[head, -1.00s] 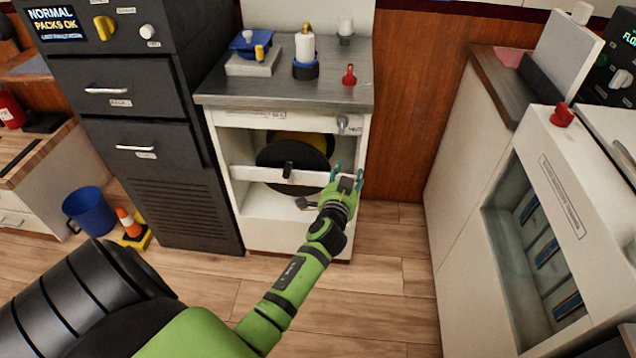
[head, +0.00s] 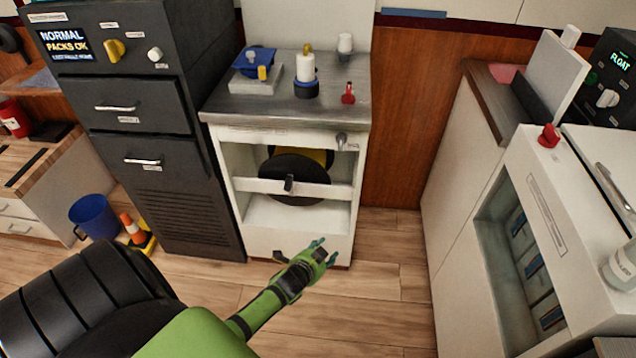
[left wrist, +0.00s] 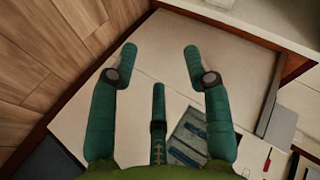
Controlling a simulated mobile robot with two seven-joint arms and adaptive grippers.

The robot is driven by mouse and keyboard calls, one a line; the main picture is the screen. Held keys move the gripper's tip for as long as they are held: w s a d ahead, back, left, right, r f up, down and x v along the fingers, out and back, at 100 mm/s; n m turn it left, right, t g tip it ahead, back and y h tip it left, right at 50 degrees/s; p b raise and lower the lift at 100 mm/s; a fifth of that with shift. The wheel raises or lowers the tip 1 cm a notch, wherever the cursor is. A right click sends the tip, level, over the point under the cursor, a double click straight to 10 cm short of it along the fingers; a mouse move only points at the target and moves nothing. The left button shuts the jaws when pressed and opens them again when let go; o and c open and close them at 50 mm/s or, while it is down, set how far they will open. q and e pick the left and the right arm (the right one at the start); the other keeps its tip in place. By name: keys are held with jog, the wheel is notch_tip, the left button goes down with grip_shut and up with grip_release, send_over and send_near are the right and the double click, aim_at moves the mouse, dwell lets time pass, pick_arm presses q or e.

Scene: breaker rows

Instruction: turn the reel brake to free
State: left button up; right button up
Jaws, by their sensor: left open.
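The reel (head: 293,178), a black disc with a yellow part behind it, sits in an open-fronted white cabinet (head: 298,243). A white crossbar (head: 325,191) with a small black handle (head: 289,184) runs in front of it. A small grey knob (head: 341,141) is at the cabinet's upper right; I cannot tell which of these is the reel brake. My left gripper (head: 322,250) is open and empty, low at the cabinet's bottom front, below the crossbar. Its spread teal fingers also show in the left wrist view (left wrist: 160,50). My right gripper is not in view.
The grey worktop (head: 325,107) above the reel holds a red-handled item (head: 348,94) and a white cylinder (head: 305,68). A dark drawer cabinet (head: 170,205) stands left. A white battery cabinet (head: 535,160) stands right. Wood floor (head: 385,285) lies open between them.

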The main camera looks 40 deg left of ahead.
pick_arm(q)
jog(key=shift+s+a+f, duration=0.2)
jog(key=shift+s+f, duration=0.4)
jog(key=shift+s, duration=0.25)
